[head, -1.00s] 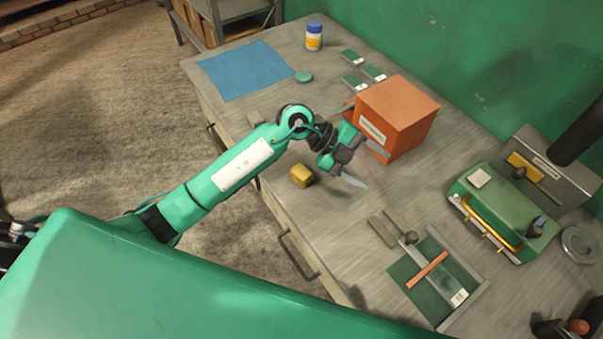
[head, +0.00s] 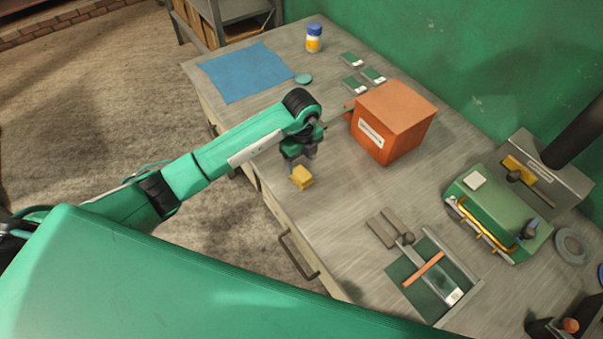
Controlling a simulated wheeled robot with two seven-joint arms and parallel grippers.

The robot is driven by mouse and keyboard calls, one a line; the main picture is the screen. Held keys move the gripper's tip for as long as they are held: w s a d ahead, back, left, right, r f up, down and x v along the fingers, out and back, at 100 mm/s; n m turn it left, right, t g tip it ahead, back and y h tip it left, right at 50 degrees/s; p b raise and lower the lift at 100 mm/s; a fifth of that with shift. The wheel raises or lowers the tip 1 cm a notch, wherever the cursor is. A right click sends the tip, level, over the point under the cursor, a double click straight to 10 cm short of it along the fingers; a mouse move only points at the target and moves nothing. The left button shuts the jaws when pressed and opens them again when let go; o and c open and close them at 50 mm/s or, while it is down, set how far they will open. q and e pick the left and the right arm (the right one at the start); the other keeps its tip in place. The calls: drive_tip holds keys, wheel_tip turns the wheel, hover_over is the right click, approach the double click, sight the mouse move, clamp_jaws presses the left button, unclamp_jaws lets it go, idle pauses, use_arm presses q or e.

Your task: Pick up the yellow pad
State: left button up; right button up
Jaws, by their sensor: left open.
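The yellow pad (head: 301,178) is a small yellow block lying near the front edge of the grey workbench (head: 345,225). My left gripper (head: 299,165) is open and sits just above and behind the pad, pointing down. Its fingers are small and dark in the head view, and whether they touch the pad cannot be told. My right gripper does not show.
An orange box (head: 392,120) stands right of my left gripper. A green device (head: 498,212) and a green mat (head: 425,285) with an orange strip lie further right. A blue cloth (head: 245,72) and a bottle (head: 314,38) are at the back left.

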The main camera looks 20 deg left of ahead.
sight(302, 173)
use_arm(q)
drive_tip(key=shift+f, duration=0.6)
drive_tip(key=shift+s+f+p, duration=0.15)
drive_tip(key=shift+f+p, duration=0.1)
drive_tip(key=shift+p, duration=0.2)
drive_tip(key=f+p, duration=0.2)
drive_tip(key=f, duration=0.1)
drive_tip(key=shift+s+d+f, duration=0.15)
drive_tip(key=shift+s, duration=0.05)
drive_tip(key=shift+f, duration=0.65)
drive_tip(key=c, duration=1.1)
wheel_tip(302, 173, up, 20)
drive_tip(key=b, duration=0.5)
